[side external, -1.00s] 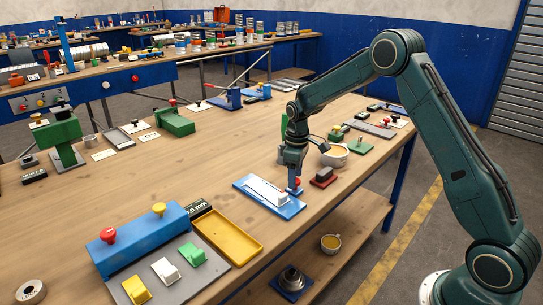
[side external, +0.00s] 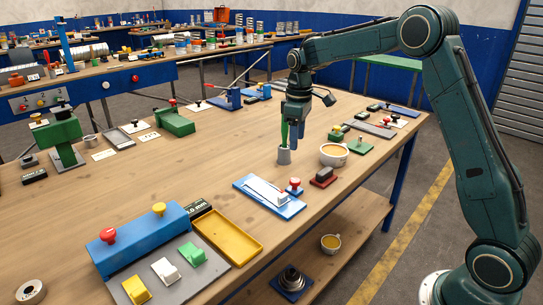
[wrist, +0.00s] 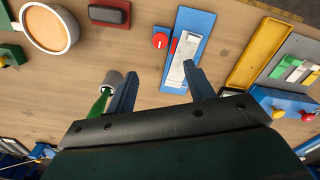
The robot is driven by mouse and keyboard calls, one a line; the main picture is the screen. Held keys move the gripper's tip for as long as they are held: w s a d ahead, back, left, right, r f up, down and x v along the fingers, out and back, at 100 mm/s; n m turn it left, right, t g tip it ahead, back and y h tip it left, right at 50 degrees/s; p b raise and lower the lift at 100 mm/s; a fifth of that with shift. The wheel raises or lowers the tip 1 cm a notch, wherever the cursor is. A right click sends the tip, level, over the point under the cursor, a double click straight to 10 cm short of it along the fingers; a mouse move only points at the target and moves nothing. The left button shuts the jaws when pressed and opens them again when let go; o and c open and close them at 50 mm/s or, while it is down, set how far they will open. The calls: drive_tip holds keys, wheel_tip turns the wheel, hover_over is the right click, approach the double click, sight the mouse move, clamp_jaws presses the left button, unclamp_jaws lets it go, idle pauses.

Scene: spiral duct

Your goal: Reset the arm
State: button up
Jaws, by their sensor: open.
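My gripper (side external: 295,140) hangs pointing down, raised above the wooden bench (side external: 215,170). In the wrist view my gripper (wrist: 163,88) has its two blue fingers spread apart with nothing between them. Below is a blue plate (side external: 252,184) with a white block (side external: 266,192) on it; the plate also shows in the wrist view (wrist: 196,22). A red-knobbed piece (side external: 294,186) stands at the plate's right end. A grey cup (side external: 284,157) holding a green item stands close behind the gripper in the side view.
A yellow tray (side external: 228,236) and a blue box with knobs (side external: 140,235) lie at the front.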

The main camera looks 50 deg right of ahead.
drive_tip(key=shift+r, duration=0.15)
drive_tip(key=s+a+r+m+t, duration=0.1)
drive_tip(key=s+a+r, duration=0.3)
drive_tip(key=s+r, duration=0.3)
drive_tip(key=s+a+r+m+t, duration=0.1)
drive_tip(key=s+a+r+t, duration=0.2)
drive_tip(key=s, duration=0.6)
drive_tip(key=s+a+f+m, duration=0.1)
drive_tip(key=s+a, duration=0.1)
drive_tip(key=s, duration=0.6)
drive_tip(key=s+a+f+m+t, duration=0.1)
drive_tip(key=s+a, duration=0.1)
drive_tip(key=s, duration=0.6)
drive_tip(key=shift+s+m+t, duration=0.3)
